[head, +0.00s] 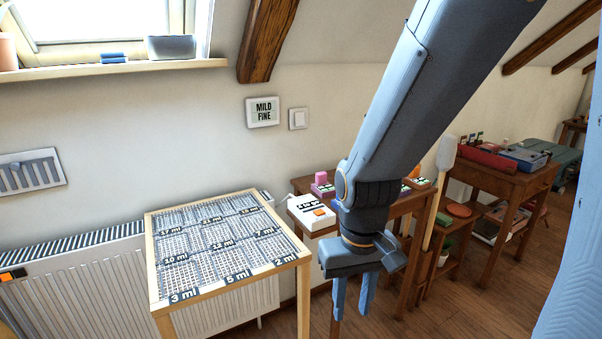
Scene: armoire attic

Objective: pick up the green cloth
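I see no thing that I can clearly tell as the green cloth. A dull teal-green surface (562,159) shows at the far right, beyond the wooden tables; I cannot tell whether it is cloth. My gripper (351,308) points down in the lower middle of the head view, right of the light wooden table. Its two blue fingers are apart, with nothing visible between them.
The light wooden table (303,258) has a compartment grid with labels in ml. A white radiator (75,290) stands behind it. A darker table with a white device (310,213) and wooden shelves stand behind my arm. A light-blue quilted thing (577,265) fills the right edge. Floor (470,300) is clear at lower right.

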